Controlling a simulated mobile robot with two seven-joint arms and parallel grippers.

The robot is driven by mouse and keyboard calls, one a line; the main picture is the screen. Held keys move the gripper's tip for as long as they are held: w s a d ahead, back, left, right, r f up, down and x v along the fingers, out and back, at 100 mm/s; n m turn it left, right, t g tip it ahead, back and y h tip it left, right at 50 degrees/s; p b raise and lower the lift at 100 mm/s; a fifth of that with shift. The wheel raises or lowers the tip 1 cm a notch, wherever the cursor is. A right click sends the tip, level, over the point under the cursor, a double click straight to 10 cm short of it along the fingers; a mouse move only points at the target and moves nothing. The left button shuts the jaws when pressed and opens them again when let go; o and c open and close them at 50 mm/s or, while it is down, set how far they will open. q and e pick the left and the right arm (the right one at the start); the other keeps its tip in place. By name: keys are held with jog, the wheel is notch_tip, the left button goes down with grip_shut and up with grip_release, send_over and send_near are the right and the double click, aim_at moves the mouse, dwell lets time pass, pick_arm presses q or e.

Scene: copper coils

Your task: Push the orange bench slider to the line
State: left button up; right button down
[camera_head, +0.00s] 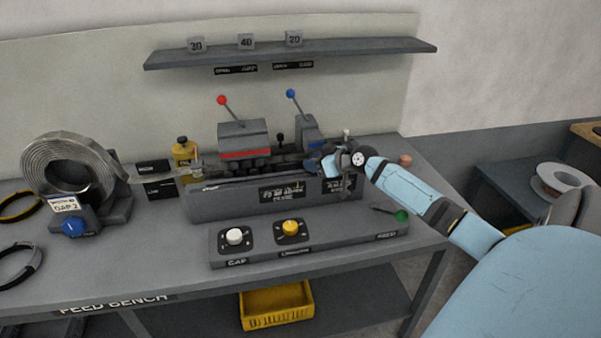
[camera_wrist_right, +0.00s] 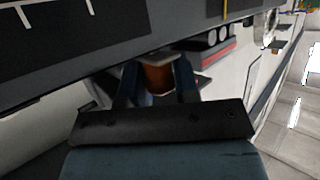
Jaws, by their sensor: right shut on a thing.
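An orange-brown cylindrical piece (camera_wrist_right: 158,78), which looks like the bench slider's handle, sits between the fingers of my right gripper (camera_wrist_right: 157,88) in the right wrist view. The gripper is shut on it. In the head view my right gripper (camera_head: 335,165) is at the right end of the grey feed machine (camera_head: 235,203), and it hides the slider there. White line marks (camera_wrist_right: 55,14) show on a dark plate at the upper left of the wrist view. I cannot tell which one is the line. My left gripper is not in view.
A metal coil (camera_head: 65,165) stands at left. A small copper-coloured piece (camera_head: 405,160) lies right of my gripper. A shelf (camera_head: 300,52) hangs above.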

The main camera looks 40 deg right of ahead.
jog(key=shift+s+d+f, duration=0.1)
jog(key=shift+s+d, duration=0.2)
jog(key=shift+d, duration=0.15)
jog(key=c, duration=1.1)
grip_release()
jog(key=shift+c, duration=0.2)
jog(key=shift+s+d+r, duration=0.1)
jog(key=shift+s+r, duration=0.1)
jog(key=shift+s, duration=0.3)
jog(key=b+v, duration=0.1)
jog(key=v, duration=1.1)
jog(key=shift+s, duration=0.35)
